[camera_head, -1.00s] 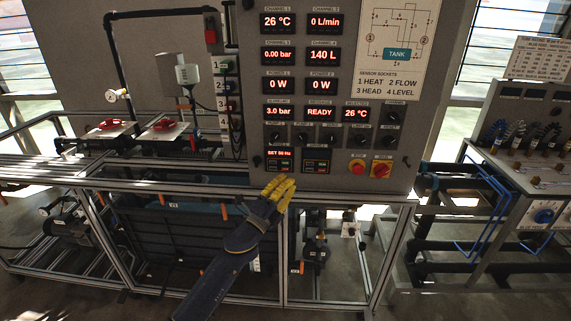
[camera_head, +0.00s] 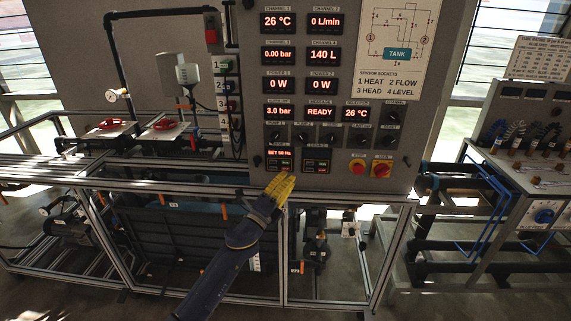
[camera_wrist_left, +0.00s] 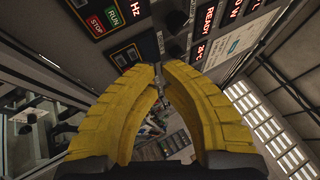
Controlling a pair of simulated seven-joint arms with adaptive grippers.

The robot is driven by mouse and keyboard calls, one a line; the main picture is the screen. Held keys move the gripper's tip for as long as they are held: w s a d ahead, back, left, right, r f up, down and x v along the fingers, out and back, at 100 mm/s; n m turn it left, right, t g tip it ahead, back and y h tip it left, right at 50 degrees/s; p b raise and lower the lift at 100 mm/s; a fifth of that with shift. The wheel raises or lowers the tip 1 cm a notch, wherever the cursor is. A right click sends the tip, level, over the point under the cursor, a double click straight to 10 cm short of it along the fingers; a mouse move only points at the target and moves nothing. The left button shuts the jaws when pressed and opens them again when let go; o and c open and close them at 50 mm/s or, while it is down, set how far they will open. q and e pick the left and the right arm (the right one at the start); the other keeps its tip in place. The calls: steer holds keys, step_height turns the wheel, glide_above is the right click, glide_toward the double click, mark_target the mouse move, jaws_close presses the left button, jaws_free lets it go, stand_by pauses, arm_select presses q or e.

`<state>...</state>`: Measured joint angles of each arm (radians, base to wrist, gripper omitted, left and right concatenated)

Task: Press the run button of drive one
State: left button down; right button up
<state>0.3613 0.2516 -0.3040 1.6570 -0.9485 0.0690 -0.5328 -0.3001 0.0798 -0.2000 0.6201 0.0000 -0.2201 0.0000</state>
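The drive one panel (camera_head: 279,161) is at the lower left of the grey console, with a lit "SET 50 Hz" display and small buttons under it. In the left wrist view its green RUN button (camera_wrist_left: 112,17) and red STOP button (camera_wrist_left: 95,27) show at the upper left, clear of my fingers. My left gripper (camera_head: 282,177) has yellow fingers and is just below the drive one panel. In the left wrist view the fingertips (camera_wrist_left: 158,68) come together and hold nothing; they are apart from the RUN button. My right gripper is out of view.
A second drive panel (camera_head: 316,161) with a dark display is right of drive one. A red stop knob (camera_head: 357,168) and a red-and-yellow switch (camera_head: 381,170) are further right. A metal frame rail (camera_head: 330,196) runs below the console.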

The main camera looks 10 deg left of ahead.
arm_select(q)
steer(key=shift+w+a, duration=0.2)
steer(key=shift+w, duration=1.05)
steer(key=shift+w+a, duration=0.15)
steer(key=shift+w, duration=1.05)
steer(key=shift+w+a, duration=0.2)
steer(key=shift+w, duration=1.05)
steer(key=shift+w+a, duration=0.15)
steer(key=shift+w, duration=0.65)
steer(key=shift+s, duration=0.8)
steer(key=shift+s+d, duration=0.25)
steer(key=shift+s, duration=1)
steer(key=shift+s+d, duration=0.25)
steer(key=shift+s, duration=0.95)
